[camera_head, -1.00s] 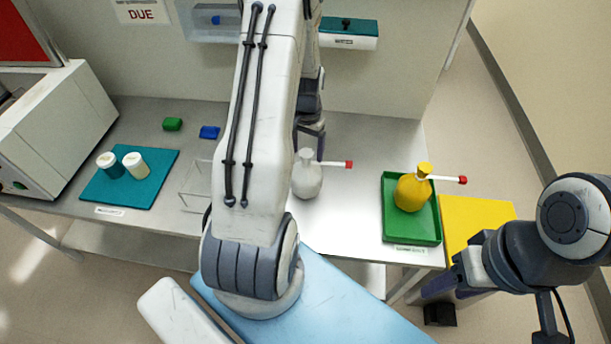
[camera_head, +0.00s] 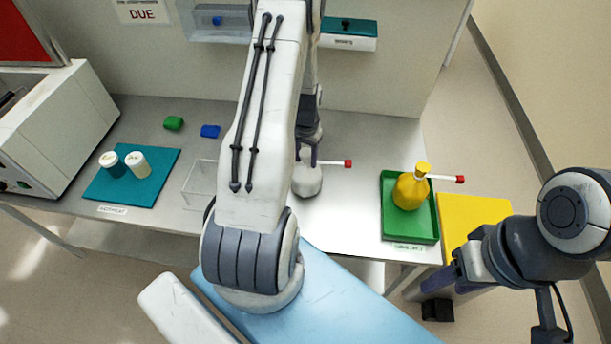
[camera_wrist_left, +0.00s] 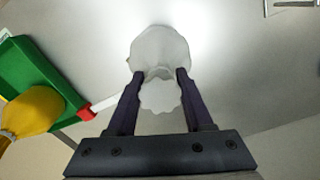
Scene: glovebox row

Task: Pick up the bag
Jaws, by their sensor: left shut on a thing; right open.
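I see nothing that is clearly a bag. My left gripper (camera_head: 307,160) is shut on a white wash bottle (camera_head: 307,182) with a red-tipped spout. In the left wrist view, the two dark fingers of my left gripper (camera_wrist_left: 160,76) close on the narrow neck of the white bottle (camera_wrist_left: 160,47). The bottle is upright at the bench; whether its base touches the surface I cannot tell. My left forearm hides part of the bench.
A yellow wash bottle (camera_head: 409,192) stands in a green tray (camera_head: 424,236) on the bench. A yellow-topped bin (camera_head: 478,213) stands right.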

